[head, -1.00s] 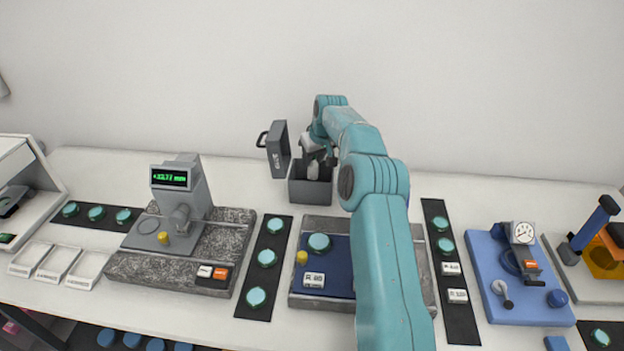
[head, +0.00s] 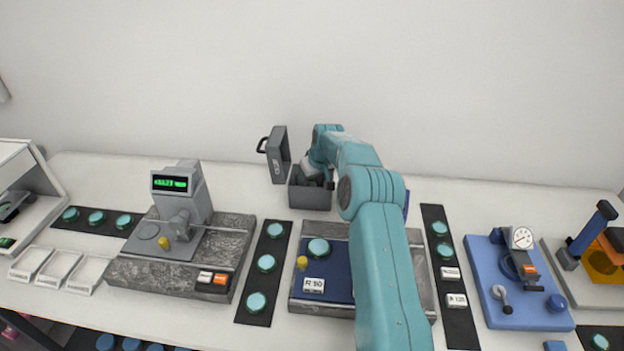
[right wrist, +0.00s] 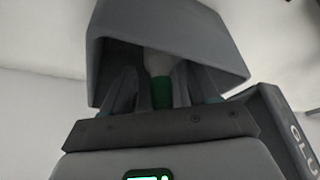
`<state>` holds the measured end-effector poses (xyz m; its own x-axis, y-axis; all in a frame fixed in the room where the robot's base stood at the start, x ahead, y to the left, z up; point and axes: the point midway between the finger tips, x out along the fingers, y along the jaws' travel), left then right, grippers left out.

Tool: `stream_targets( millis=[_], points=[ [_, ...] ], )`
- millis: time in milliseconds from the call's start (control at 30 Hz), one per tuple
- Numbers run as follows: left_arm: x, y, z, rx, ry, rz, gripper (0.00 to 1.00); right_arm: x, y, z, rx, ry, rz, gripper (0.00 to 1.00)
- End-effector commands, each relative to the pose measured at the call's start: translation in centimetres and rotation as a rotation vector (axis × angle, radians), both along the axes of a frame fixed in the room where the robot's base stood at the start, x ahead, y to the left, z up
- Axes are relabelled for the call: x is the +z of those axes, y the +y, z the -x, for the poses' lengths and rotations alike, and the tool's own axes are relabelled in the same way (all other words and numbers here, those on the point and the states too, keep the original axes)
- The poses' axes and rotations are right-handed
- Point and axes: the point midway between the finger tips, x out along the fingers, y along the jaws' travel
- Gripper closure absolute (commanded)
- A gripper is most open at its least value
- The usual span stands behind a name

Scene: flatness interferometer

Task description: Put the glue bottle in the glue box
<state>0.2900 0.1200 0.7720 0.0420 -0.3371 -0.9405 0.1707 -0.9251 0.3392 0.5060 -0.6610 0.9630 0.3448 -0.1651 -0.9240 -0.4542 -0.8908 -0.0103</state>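The glue box (head: 309,199) is a dark grey open box at the back middle of the bench. Its lid (head: 278,156) stands upright at its left side. My right gripper (head: 326,183) reaches down into the box from above. In the right wrist view its fingers (right wrist: 162,98) are inside the box walls (right wrist: 215,60). The glue bottle (right wrist: 161,88), white with a green band, is between the fingers, which appear closed on it. The bottle is hidden in the head view, and whether it touches the box floor cannot be seen. My left gripper is not in view.
A grey gauge with a green display (head: 182,205) stands on a granite base at left. A blue mat (head: 330,270) on a granite plate lies in front of the box. A blue dial-gauge stand (head: 520,280) is at right. The wall behind is bare.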

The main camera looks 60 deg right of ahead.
Motion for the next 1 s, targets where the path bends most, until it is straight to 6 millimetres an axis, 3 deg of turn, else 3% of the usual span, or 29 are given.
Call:
stream_targets(
  millis=[333, 700, 1000],
  points=[
    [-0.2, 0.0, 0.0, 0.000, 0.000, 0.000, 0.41, 1.3, 0.1, 0.3, 0.000, -0.003, 0.003, 0.41],
    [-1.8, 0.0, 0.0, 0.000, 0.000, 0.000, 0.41, 8.8, 1.5, 3.2, 0.001, -0.002, 0.003, 0.41],
    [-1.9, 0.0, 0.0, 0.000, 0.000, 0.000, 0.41, 11.4, 2.0, 4.2, 0.000, 0.000, 0.000, 0.41]
  ],
)
